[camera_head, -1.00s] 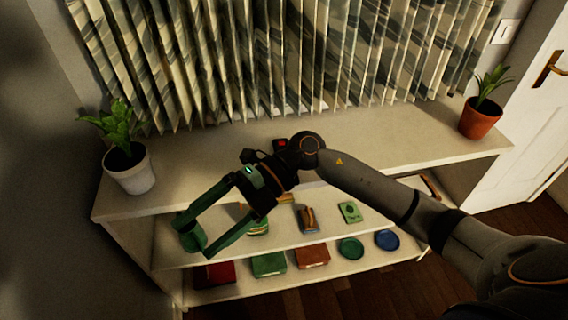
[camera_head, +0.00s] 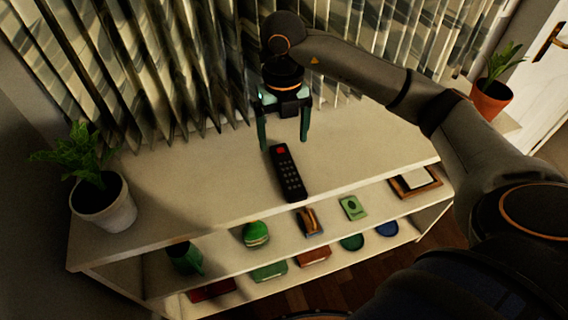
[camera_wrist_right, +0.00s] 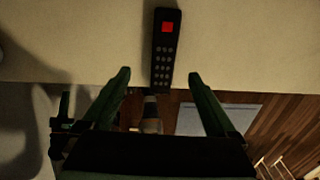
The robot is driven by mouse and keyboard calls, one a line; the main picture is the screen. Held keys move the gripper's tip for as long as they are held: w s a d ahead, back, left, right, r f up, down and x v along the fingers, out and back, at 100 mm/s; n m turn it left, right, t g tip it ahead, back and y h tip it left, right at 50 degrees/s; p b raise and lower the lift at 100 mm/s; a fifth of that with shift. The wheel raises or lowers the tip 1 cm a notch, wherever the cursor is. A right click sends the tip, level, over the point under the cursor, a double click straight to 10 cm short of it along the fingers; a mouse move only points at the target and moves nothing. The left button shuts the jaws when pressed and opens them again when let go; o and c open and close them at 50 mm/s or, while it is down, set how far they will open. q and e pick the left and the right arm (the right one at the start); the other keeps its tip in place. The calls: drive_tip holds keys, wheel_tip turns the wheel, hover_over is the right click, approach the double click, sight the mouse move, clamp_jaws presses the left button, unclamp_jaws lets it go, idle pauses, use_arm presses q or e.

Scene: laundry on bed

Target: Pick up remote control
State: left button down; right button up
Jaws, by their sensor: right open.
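The black remote control (camera_head: 287,173) with a red button lies on the white top of the shelf unit (camera_head: 215,170), one end close to the front edge. My right gripper (camera_head: 284,144) is open, its green fingers pointing down at the far end of the remote, with the jaws empty. In the right wrist view the remote (camera_wrist_right: 165,50) lies ahead of the right gripper's open fingertips (camera_wrist_right: 159,75), roughly centred between them, and nothing is held. My left gripper is not in view.
A plant in a white pot (camera_head: 106,207) stands at the left end, and one in a terracotta pot (camera_head: 490,100) at the right end. Curtains (camera_head: 170,60) hang behind. Lower shelves hold a green cup (camera_head: 185,258), books and a picture frame (camera_head: 415,182).

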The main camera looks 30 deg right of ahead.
sight(287, 166)
wheel_tip(287, 166, down, 4)
drive_tip(key=shift+r, duration=0.1)
drive_tip(key=shift+s+d+f+p, duration=0.1)
drive_tip(key=shift+d+f+p, duration=0.1)
drive_tip(key=shift+f, duration=1.2)
drive_tip(key=shift+d+f+p, duration=0.15)
drive_tip(key=shift+f+p, duration=0.05)
drive_tip(key=shift+f, duration=1.2)
clamp_jaws()
